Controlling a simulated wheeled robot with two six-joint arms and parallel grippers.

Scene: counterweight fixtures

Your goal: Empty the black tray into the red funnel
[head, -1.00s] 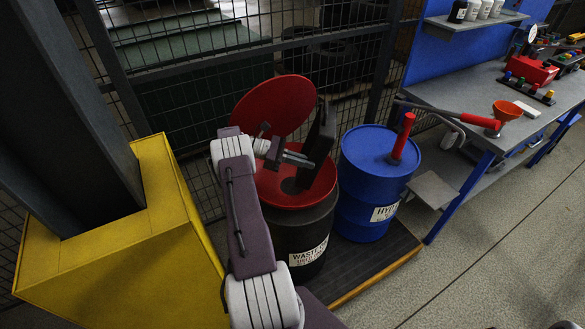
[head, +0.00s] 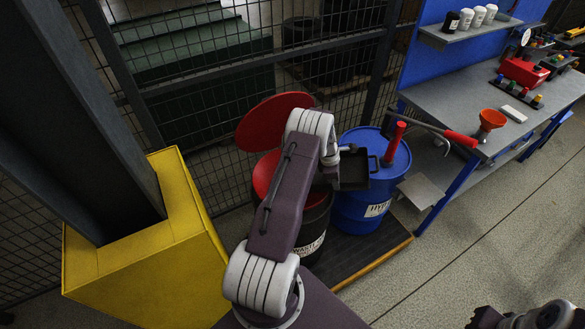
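The black tray (head: 354,172) is in the air beside the black waste drum, in front of the blue drum. Its open side faces me and looks dark, and I see no contents. My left gripper (head: 350,150) is at its far edge and appears shut on it; the fingers are mostly hidden by my arm and the tray. The red funnel (head: 264,172) sits on top of the waste drum, with its round red lid (head: 275,120) raised behind it. My arm covers most of the funnel. My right gripper (head: 488,318) is partly visible at the lower right, finger state unclear.
The blue drum (head: 368,190) with a red-handled pump stands right of the waste drum (head: 310,240). A yellow post guard (head: 150,250) stands left. A mesh fence runs behind. The floor at right is clear.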

